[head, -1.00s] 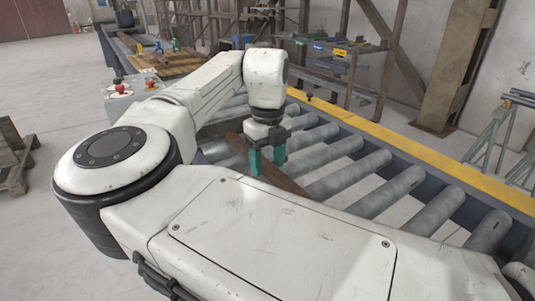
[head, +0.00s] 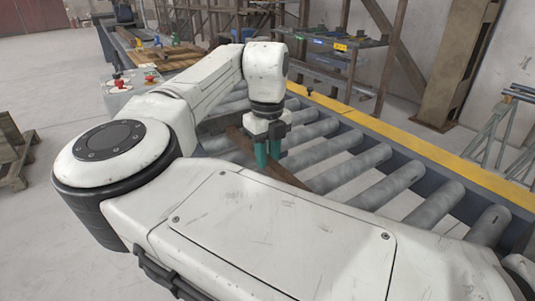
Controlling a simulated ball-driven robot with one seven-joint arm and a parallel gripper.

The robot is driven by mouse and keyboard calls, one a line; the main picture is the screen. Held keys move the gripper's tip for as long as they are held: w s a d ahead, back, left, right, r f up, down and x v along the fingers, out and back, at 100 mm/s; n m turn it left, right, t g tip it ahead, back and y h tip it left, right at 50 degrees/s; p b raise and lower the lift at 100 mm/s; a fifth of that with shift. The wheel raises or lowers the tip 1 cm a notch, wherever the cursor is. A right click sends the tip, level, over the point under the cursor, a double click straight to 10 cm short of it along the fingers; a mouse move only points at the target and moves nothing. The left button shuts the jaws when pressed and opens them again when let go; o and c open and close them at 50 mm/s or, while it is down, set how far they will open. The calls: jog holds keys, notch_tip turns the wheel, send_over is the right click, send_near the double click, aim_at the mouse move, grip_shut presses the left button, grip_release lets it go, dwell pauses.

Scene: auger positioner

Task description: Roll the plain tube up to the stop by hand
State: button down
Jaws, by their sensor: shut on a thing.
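The plain tube (head: 288,176) is a long, rust-brown bar lying slantwise on the grey rollers in the head view. Its far end shows left of my gripper, and its near end runs behind my own arm, out of sight. My gripper (head: 267,158) points down over the middle of the visible tube. Its two teal fingers are close together and shut on the tube, which still lies at roller level. The fingertips are partly hidden. I cannot pick out the stop for certain.
The roller conveyor (head: 430,210) runs from far left to near right, with a yellow rail (head: 420,150) along its far side. A small control box (head: 130,92) with red buttons stands left. Rollers right of my gripper are bare.

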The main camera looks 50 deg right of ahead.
aim_at(268, 159)
jog(key=c, duration=0.8)
grip_release()
jog(key=shift+r, duration=0.1)
notch_tip(268, 159, up, 11)
jog(key=shift+f, duration=0.2)
